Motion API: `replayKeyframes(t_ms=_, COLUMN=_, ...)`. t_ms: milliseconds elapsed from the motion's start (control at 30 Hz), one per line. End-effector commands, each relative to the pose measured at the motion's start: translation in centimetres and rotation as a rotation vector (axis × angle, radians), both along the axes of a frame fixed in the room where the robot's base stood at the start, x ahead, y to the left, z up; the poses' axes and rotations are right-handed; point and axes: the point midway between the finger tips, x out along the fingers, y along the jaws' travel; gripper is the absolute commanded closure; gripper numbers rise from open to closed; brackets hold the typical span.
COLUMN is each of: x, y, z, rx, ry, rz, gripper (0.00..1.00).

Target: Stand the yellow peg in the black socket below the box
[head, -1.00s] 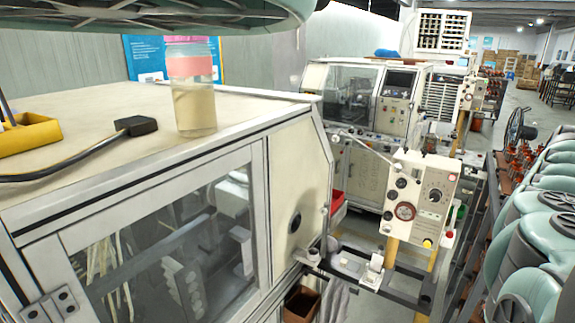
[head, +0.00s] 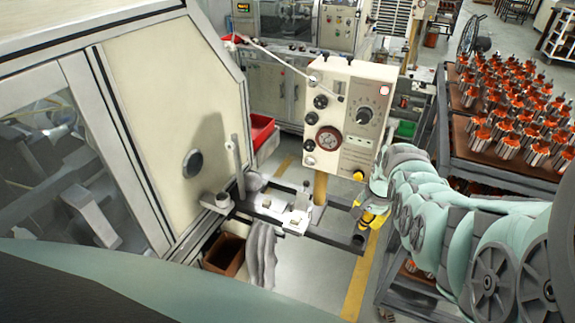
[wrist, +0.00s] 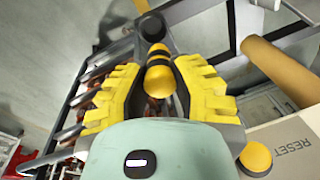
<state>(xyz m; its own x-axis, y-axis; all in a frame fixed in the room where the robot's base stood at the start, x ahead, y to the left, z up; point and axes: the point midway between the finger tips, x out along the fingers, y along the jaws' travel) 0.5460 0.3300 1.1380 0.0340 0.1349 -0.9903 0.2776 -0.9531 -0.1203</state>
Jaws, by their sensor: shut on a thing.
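The yellow peg (wrist: 160,80) is between the yellow-padded fingers of my gripper (wrist: 160,88), which is shut on it. In the head view my gripper (head: 376,203) is at the lower right of the box, with the peg (head: 369,217) at its tip. The black socket (head: 358,241) is at the right end of the dark rail, below the box (head: 344,115). The socket (wrist: 152,27) also shows just beyond the peg's far end in the wrist view. The peg is just above the socket; I cannot tell whether they touch.
The box's yellow button (head: 358,176) is close to my gripper; it also shows in the wrist view (wrist: 255,157). A dark rail (head: 290,225) with metal fixtures runs left to the machine (head: 180,110). A rack of copper armatures (head: 510,115) stands at right.

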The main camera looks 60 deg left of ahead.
Motion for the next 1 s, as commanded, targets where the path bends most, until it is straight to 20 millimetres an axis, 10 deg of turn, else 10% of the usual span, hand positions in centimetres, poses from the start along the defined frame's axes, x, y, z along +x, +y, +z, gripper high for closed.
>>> replayKeyframes(t_ms=1000, x=-0.1, y=0.0, z=-3.9, rx=-0.001, ry=0.0, rz=0.002, gripper=1.0)
